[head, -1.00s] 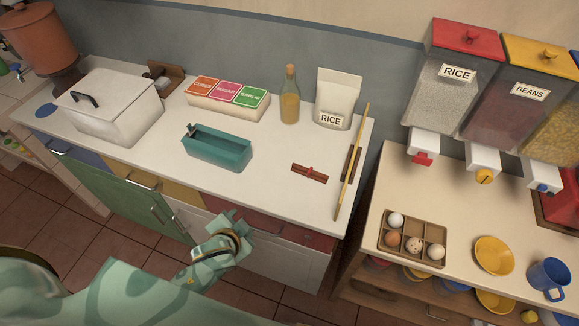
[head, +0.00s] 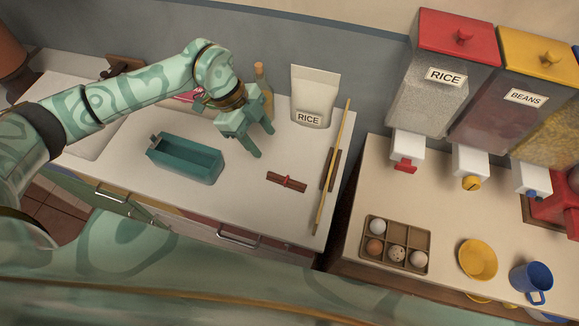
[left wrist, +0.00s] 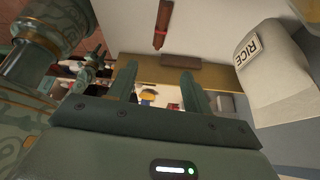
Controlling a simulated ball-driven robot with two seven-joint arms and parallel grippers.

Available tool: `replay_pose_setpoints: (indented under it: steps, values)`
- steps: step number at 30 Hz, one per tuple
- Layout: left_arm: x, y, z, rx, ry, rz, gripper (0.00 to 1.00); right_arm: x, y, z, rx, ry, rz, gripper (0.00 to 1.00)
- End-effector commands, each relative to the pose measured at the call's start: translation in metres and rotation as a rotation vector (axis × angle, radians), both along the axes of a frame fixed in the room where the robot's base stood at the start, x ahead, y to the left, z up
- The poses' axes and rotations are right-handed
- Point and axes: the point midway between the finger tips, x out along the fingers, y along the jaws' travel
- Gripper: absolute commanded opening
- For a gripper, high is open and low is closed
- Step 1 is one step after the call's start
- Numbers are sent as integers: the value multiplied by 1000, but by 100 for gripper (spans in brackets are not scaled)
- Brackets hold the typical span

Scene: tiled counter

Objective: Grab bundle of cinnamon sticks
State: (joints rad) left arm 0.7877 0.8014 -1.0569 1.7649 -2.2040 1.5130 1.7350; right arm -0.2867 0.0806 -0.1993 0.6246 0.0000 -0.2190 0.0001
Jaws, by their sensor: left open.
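The cinnamon stick bundle (head: 286,181) is a short brown bundle with a red tie at its middle. It lies flat on the white counter, right of the teal container. It also shows at the top of the left wrist view (left wrist: 161,25). My left gripper (head: 263,143) is open and empty, held above the counter to the upper left of the bundle in the head view, apart from it. Its two fingers stand apart in the left wrist view (left wrist: 160,85).
A teal container (head: 186,158) stands left of the bundle. A rice bag (head: 315,95) and a bottle (head: 263,82), partly hidden by my gripper, stand behind. A long wooden stick (head: 332,165) lies to the right. The counter around the bundle is clear.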

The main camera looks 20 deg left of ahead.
Motion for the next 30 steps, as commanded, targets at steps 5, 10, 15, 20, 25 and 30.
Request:
replay_pose_setpoints:
  steps: [5, 10, 15, 20, 25, 30]
  values:
    - [0, 6, -20, 62, 26, 38, 50, -13, 1, -1, 0, 18, 0, 36]
    - [-3, -12, -60, 58, 26, 35, 50, -21, 0, -4, -1, 31, 0, 36]
    - [-4, -25, -91, 57, 22, 34, 50, -18, 1, -7, -1, 27, 1, 36]
    - [-5, -31, -103, 56, 22, 35, 50, -14, 1, -7, 0, 21, 1, 36]
    - [-6, -43, -123, 54, 22, 33, 50, -13, 1, -9, 0, 20, 1, 36]
    - [-7, -53, -146, 56, 23, 34, 50, -14, 1, -13, 0, 21, 1, 36]
